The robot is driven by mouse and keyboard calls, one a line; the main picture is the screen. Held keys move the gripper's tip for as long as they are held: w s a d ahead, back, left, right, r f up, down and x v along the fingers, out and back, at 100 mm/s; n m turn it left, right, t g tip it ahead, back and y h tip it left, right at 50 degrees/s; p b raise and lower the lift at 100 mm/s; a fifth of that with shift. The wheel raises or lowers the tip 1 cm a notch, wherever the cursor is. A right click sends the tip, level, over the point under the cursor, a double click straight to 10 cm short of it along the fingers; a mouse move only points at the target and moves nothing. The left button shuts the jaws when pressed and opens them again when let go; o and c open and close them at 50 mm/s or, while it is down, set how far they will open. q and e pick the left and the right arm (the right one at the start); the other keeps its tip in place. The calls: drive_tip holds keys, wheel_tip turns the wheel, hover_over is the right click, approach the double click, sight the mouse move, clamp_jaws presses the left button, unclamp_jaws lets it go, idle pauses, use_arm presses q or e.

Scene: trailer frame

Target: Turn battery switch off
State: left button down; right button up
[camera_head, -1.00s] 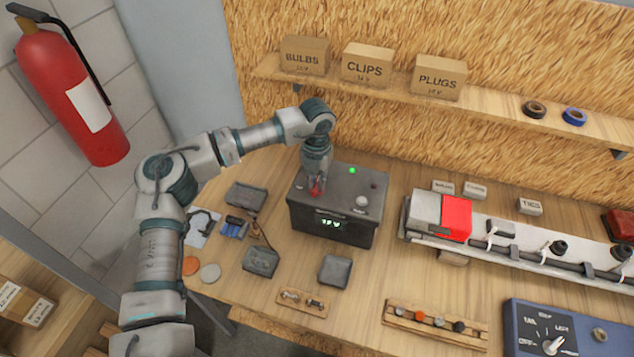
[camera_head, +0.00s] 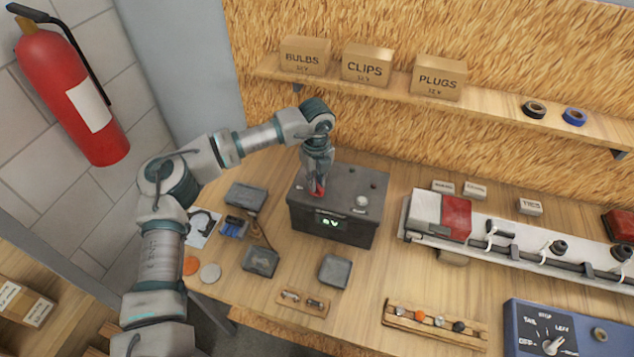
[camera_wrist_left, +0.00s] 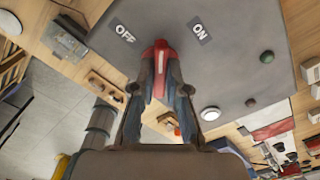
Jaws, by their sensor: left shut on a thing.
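The dark grey battery box (camera_head: 350,235) stands on the bench, with a display (camera_head: 331,222) on its front that appears to read 0V. Its red switch handle (camera_head: 316,191) is on the top, near the front left. In the left wrist view the handle (camera_wrist_left: 160,58) lies between the OFF label (camera_wrist_left: 124,34) and the ON label (camera_wrist_left: 200,30). My left gripper (camera_head: 318,184) points down and is shut on the handle, its fingers on both sides in the wrist view (camera_wrist_left: 159,85). The green lamp (camera_wrist_left: 267,57) looks dark. My right gripper is out of view.
A white light bar with a red lens (camera_head: 455,218) lies right of the box. Small grey trays (camera_head: 335,270) and a wooden rack (camera_head: 434,325) are in front. A blue control panel (camera_head: 545,335) is at lower right. A shelf with boxes (camera_head: 366,65) hangs behind.

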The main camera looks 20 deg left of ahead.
use_arm(q)
drive_tip(key=shift+f+n, duration=0.1)
drive_tip(key=shift+n, duration=0.4)
drive_tip(key=n, duration=0.3)
drive_tip(key=shift+n, duration=1.1)
drive_tip(key=n, duration=0.3)
drive_tip(key=c, duration=1.1)
unclamp_jaws()
